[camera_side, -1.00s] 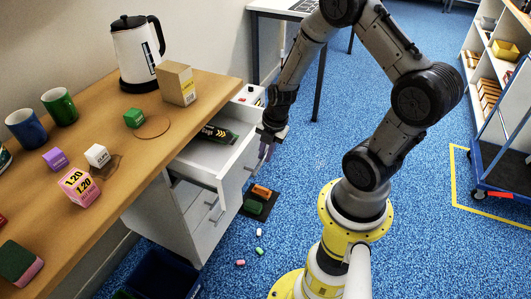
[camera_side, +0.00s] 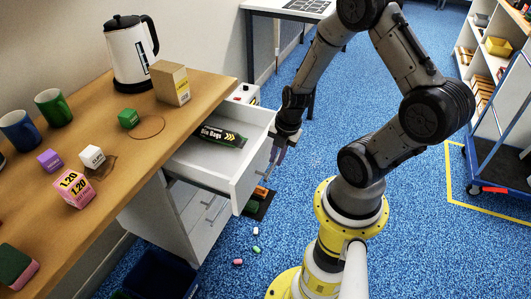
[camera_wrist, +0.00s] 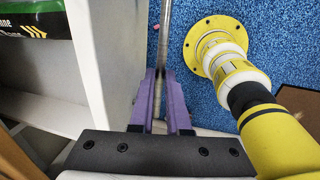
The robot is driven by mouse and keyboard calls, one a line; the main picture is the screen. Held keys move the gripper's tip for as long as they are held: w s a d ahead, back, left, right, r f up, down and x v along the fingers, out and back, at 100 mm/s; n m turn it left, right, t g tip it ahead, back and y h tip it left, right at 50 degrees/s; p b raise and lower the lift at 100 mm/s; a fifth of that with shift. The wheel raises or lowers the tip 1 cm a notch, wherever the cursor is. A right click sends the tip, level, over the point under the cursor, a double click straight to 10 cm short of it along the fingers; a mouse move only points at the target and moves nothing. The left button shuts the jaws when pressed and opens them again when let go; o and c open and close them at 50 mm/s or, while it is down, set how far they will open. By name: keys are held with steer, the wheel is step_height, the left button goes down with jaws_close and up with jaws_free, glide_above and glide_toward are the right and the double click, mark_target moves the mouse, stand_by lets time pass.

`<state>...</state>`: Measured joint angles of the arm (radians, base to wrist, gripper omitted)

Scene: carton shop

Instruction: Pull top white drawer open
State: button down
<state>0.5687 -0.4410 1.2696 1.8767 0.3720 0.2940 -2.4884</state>
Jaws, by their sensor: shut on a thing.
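The top white drawer (camera_side: 250,165) stands well out from the desk's drawer unit in the side view. A black and green bin bags box (camera_side: 222,136) lies inside it. My gripper (camera_side: 275,153) is at the drawer's front face, on its outer side. In the wrist view my gripper's purple fingers (camera_wrist: 161,95) are closed on the metal bar handle (camera_wrist: 164,35) of the drawer. The drawer's front panel (camera_wrist: 110,55) and part of the box (camera_wrist: 35,22) show left of the fingers. In the side view the handle is hidden by my gripper.
The wooden desk (camera_side: 125,175) carries a kettle (camera_side: 131,50), a carton (camera_side: 170,82), mugs and small blocks. Lower drawers (camera_side: 185,215) are shut. A dark mat with blocks (camera_side: 258,203) lies on the blue floor below. A blue trolley (camera_side: 495,165) stands right.

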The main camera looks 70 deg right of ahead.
steer(key=s, duration=0.9)
steer(key=shift+d+r, duration=0.15)
steer(key=c, duration=1.1)
jaws_free()
steer(key=shift+o, duration=1.1)
step_height(320, 180, up, 13)
steer(key=s, duration=0.2)
steer(key=shift+s+r, duration=0.2)
steer(key=shift+s, duration=0.2)
